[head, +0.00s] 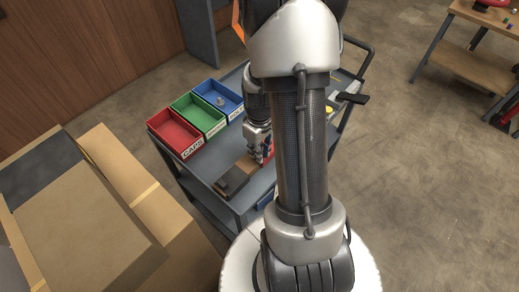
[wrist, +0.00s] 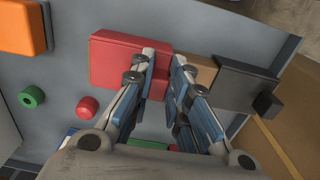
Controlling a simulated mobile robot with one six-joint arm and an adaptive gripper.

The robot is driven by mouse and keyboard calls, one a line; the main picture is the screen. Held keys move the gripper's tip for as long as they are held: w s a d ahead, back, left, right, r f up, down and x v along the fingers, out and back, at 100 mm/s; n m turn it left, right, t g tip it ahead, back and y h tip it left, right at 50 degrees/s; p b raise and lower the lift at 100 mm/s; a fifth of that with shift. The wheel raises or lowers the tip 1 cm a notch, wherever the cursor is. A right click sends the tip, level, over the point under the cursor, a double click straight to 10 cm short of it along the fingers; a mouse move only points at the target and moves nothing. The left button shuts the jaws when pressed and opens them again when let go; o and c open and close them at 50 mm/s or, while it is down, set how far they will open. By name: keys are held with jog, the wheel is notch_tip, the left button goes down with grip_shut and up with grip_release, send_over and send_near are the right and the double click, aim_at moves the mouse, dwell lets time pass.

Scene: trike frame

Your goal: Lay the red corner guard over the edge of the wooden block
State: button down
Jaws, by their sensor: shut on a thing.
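The red corner guard (wrist: 115,58) is between the fingers of my gripper (wrist: 165,62), which is shut on it. In the wrist view its larger part sticks out to the left of the fingers. The wooden block (wrist: 203,69) shows just right of the fingertips, with a dark grey piece (wrist: 240,86) at its right end. The guard lies at or over the block's left part; I cannot tell whether they touch. In the head view the wooden block (head: 244,166) lies on the cart, and my arm hides most of the guard and gripper.
The cart (head: 203,172) carries a red bin (head: 173,133), a green bin (head: 199,114) and a blue bin (head: 219,97) at the back left. An orange block (wrist: 22,27), a green ring (wrist: 32,97) and a red cap (wrist: 87,107) lie nearby. Cardboard boxes (head: 90,215) stand left.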

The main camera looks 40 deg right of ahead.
jog(key=c, duration=1.5)
grip_release()
jog(key=shift+o, duration=0.2)
jog(key=shift+r, duration=0.1)
notch_tip(320, 180, up, 12)
jog(key=s+a+r+t, duration=0.2)
jog(key=s+a+r, duration=0.2)
jog(key=a+r, duration=0.3)
jog(key=s+a+r+t, duration=0.2)
jog(key=s+a+r, duration=0.3)
jog(key=a, duration=0.8)
notch_tip(320, 180, up, 2)
jog(key=shift+a+r+m+t, duration=0.1)
jog(key=shift+a+m+t, duration=0.05)
jog(key=shift+m+t, duration=0.2)
